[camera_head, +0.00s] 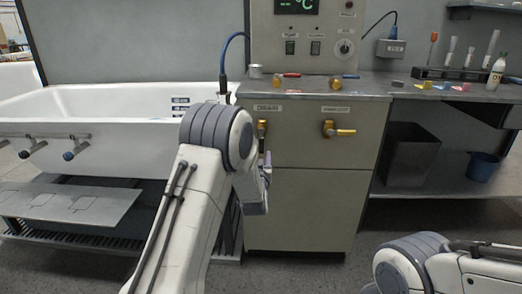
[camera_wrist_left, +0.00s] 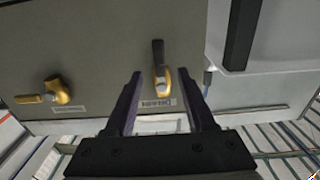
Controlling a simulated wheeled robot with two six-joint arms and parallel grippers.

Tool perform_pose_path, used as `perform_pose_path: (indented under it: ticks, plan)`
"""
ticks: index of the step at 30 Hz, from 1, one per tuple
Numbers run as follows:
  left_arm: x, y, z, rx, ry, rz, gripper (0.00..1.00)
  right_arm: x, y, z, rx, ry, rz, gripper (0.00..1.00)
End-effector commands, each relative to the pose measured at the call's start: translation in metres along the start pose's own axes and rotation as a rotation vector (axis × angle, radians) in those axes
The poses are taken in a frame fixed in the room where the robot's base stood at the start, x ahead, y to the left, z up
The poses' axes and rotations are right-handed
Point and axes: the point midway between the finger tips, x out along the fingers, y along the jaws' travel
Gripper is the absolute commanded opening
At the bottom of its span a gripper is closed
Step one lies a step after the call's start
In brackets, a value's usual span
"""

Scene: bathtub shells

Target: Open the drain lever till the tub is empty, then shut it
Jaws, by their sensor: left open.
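The drain lever (camera_head: 262,128) is a brass valve under the DRAIN label (camera_head: 267,108) on the grey cabinet front. In the left wrist view the drain lever (camera_wrist_left: 160,72) has a dark handle, in line with the valve body; it hangs down from the valve. My left gripper (camera_head: 267,165) is just in front of the cabinet by the lever, partly hidden by its own wrist. In the left wrist view my left gripper (camera_wrist_left: 160,78) is open, with the lever showing between its fingers. The white tub (camera_head: 110,135) stands at the left; its water level is hard to tell. My right gripper is out of view.
A second brass lever (camera_head: 338,130) lies horizontal to the right on the same cabinet (camera_head: 300,215). A control panel (camera_head: 306,45) with a °C display stands above. Pipe handles (camera_head: 75,152) stick out from the tub's front. A dark bin (camera_head: 410,155) and blue bucket (camera_head: 482,167) stand right.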

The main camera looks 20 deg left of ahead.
Motion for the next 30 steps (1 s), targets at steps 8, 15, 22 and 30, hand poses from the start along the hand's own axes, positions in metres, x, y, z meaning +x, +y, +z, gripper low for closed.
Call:
perform_pose_path:
  ticks: [8, 15, 22, 30]
  plan:
    - [0.047, 0.0, 0.001, 0.0, 0.0, 0.0, 0.55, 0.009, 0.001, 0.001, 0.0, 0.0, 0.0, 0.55]
    - [0.062, 0.0, 0.001, 0.001, -0.002, 0.001, 0.55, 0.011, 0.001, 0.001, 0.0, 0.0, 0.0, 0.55]
    - [0.063, 0.0, 0.0, 0.001, -0.003, 0.001, 0.55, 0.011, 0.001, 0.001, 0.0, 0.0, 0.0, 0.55]
    - [0.063, 0.0, 0.0, 0.001, -0.002, 0.001, 0.0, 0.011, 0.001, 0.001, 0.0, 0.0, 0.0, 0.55]
